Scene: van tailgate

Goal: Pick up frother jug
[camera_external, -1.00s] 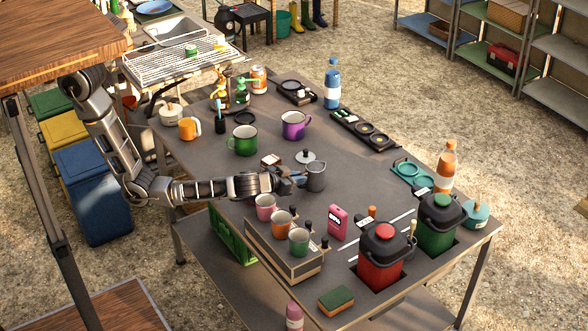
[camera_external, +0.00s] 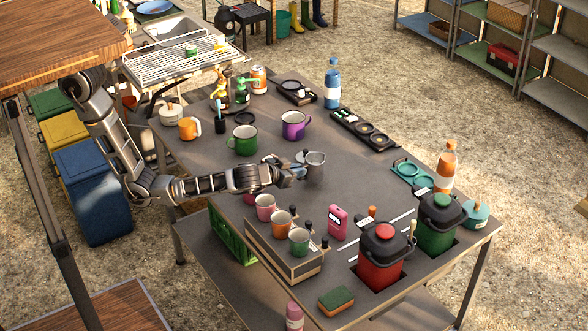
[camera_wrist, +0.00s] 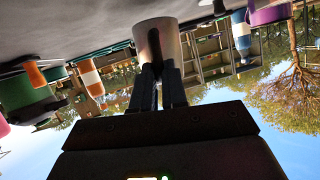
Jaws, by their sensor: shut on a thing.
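The frother jug (camera_external: 315,167) is a small grey metal jug at the middle of the dark table, seen in the outside view. My gripper (camera_external: 293,171) reaches it from the left and is shut on its near side. The jug appears held slightly above the table. In the wrist view, which is upside down, the jug (camera_wrist: 158,40) sits at the top middle between my two dark fingers (camera_wrist: 157,84). The exact grip point is partly hidden by the fingers.
A green mug (camera_external: 243,140) and a purple mug (camera_external: 294,125) stand behind. A rack of cups (camera_external: 285,260), a pink device (camera_external: 338,221) and a red canister (camera_external: 381,262) stand in front. Table right of the jug is clear.

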